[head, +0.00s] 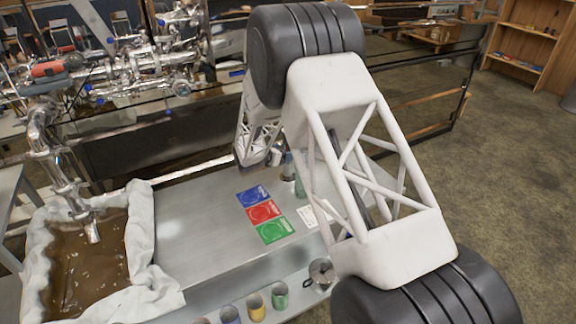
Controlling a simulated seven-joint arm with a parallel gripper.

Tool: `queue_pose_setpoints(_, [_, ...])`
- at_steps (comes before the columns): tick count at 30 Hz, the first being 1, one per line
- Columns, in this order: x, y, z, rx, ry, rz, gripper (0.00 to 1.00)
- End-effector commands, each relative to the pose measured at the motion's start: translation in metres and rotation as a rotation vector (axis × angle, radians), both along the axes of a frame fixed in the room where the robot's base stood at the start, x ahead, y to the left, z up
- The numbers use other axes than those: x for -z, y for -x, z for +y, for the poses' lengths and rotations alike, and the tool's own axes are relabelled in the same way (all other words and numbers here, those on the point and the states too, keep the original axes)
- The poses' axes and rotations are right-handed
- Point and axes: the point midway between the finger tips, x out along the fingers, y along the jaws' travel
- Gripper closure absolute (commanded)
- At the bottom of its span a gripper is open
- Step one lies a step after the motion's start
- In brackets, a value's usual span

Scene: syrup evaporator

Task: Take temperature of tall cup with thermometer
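My arm's large white lattice link and black joints cover the right middle of the head view. The far end of my arm reaches down over the back of the metal table; the fingers cannot be made out there. A small greenish cup-like thing (300,187) stands close to the arm's end, partly hidden by the link. Several cups stand along the table's front edge: a green cup (279,296), a yellow cup (255,308), a blue cup (230,315) and a cut-off red one (202,321). Which cup is the tall one is unclear. No thermometer can be made out.
Blue (253,196), red (264,213) and green (273,231) cards lie on the metal table (195,235). A metal pitcher (321,272) stands at the front. A cloth-lined basin (140,235) of brown liquid is left. The table's left middle is clear.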

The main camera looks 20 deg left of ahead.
Motion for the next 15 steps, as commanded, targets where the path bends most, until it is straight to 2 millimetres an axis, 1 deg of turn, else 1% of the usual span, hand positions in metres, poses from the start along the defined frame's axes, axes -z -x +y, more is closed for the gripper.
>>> queue_pose_setpoints(6, [0.008,-0.021,-0.011,0.001,0.000,-0.001,0.29])
queue_pose_setpoints(10, [0.012,-0.027,-0.014,0.001,0.000,0.000,0.29])
queue_pose_setpoints(15, [0.012,-0.028,-0.014,0.000,0.000,-0.001,0.29])
